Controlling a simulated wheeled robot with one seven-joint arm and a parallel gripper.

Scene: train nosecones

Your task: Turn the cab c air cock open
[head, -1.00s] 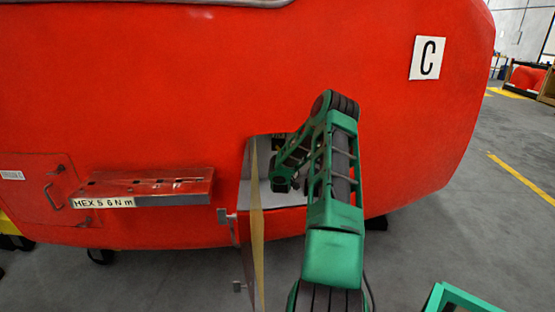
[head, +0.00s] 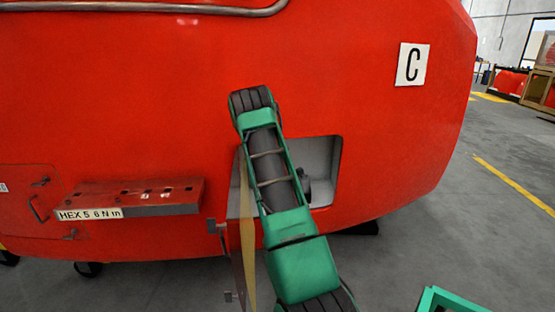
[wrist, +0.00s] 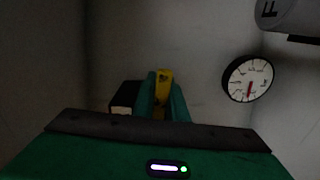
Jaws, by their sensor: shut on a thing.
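In the wrist view, my gripper (wrist: 162,98) is inside the recess, shut on a yellow handle (wrist: 164,78), which looks like the air cock's lever. The handle's tip shows upright between the green fingers. The cock's body is mostly hidden behind the fingers. In the head view my arm covers the gripper and cock.
A round gauge (wrist: 247,79) with a red needle is on the recess wall, right of my gripper. A grey part marked F (wrist: 275,12) is at upper right. A dark block (wrist: 124,97) sits left of the fingers. A tool shelf (head: 150,196) juts out left of the hatch.

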